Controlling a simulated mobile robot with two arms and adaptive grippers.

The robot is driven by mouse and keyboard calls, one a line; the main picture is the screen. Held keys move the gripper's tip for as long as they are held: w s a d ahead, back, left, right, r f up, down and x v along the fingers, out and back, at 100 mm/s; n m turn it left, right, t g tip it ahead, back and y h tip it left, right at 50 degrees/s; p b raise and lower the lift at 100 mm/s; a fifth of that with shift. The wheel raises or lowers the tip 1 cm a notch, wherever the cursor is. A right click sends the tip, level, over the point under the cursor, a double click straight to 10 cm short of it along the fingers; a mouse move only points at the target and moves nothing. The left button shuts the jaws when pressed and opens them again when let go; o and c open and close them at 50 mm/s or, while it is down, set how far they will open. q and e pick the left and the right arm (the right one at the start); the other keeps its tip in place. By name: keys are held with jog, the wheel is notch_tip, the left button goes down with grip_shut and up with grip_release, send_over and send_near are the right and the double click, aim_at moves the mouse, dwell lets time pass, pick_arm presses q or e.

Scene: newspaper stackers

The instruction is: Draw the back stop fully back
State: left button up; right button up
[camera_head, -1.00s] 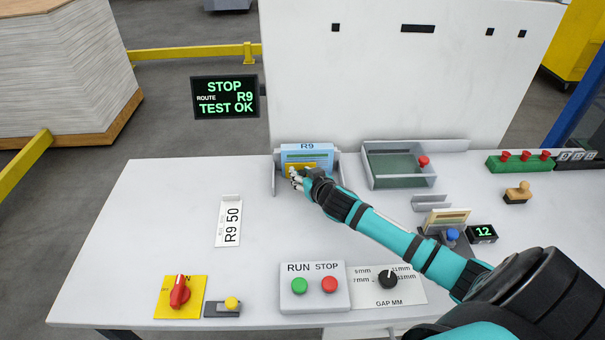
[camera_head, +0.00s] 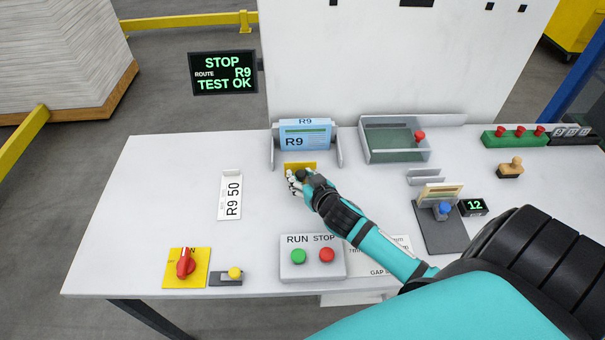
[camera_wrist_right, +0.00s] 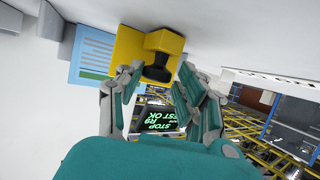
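The back stop is a yellow block (camera_head: 299,166) standing on the white table in front of a blue R9 bundle (camera_head: 305,134). A bare strip of table shows between them. In the right wrist view the yellow block (camera_wrist_right: 128,50) carries a black knob (camera_wrist_right: 157,68). My right gripper (camera_head: 297,180) is at the near side of the yellow block. In the wrist view its fingers (camera_wrist_right: 158,88) lie on both sides of the knob and appear closed on it. The hand hides part of the block in the head view. My left gripper is not in view.
Grey side guides (camera_head: 339,147) flank the bundle. A grey tray (camera_head: 396,160) with a red knob stands to the right. The RUN/STOP box (camera_head: 312,257) and a red switch on a yellow plate (camera_head: 186,267) are near the front edge. The table between the R9 50 card (camera_head: 231,196) and hand is clear.

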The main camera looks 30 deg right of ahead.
jog(key=shift+r, duration=0.1)
jog(key=v, duration=1.2)
jog(key=shift+s, duration=0.1)
